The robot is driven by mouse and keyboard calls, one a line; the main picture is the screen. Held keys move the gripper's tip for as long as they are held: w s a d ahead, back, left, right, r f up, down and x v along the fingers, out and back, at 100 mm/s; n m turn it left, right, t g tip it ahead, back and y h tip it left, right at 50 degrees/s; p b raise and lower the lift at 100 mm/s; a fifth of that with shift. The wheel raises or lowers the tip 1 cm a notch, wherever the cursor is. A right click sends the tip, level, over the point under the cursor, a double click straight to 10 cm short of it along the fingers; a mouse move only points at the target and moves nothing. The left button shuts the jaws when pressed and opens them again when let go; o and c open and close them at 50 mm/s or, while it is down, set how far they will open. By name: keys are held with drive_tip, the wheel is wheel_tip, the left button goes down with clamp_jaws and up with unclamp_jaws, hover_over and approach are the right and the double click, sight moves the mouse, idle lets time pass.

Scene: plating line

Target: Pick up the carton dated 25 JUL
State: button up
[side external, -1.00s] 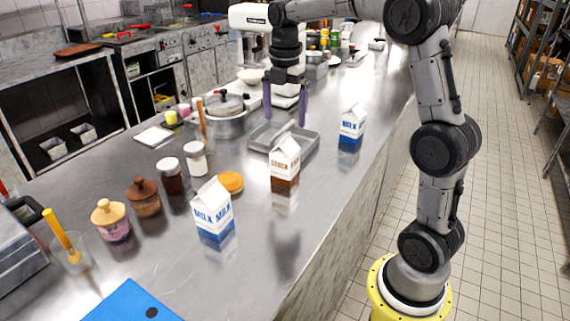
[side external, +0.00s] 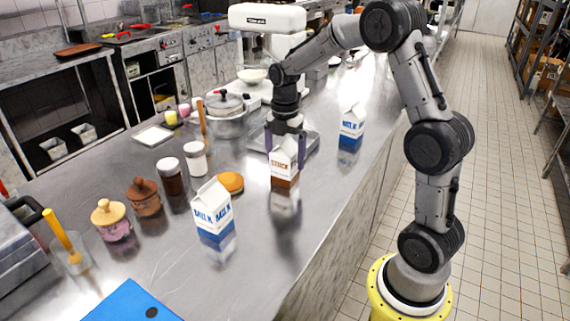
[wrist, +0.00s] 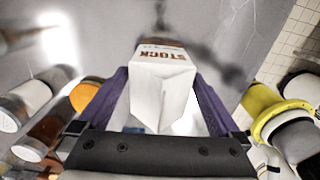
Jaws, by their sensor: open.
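A white carton with a brown base and brown lettering (side external: 285,173) stands upright on the steel counter. In the wrist view the carton (wrist: 163,85) reads "STOCK". My gripper (side external: 285,154) points down over it, open, with a purple finger on either side of its top. In the wrist view the carton lies between the fingers of my gripper (wrist: 160,88); I cannot tell whether they touch it. A white and blue milk carton (side external: 213,212) stands nearer the camera. A second milk carton (side external: 351,128) stands behind, to the right. No date is readable on any carton.
A grey tray (side external: 313,143) lies just behind the stock carton. A burger-like bun (side external: 230,182), jars (side external: 195,158) and a pot (side external: 226,112) stand to the left. A blue board (side external: 130,302) lies at the front. The counter right of the stock carton is clear.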

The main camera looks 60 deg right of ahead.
drive_tip(key=shift+f, duration=0.8)
drive_tip(key=shift+c, duration=0.3)
drive_tip(key=shift+r, duration=0.1)
clamp_jaws()
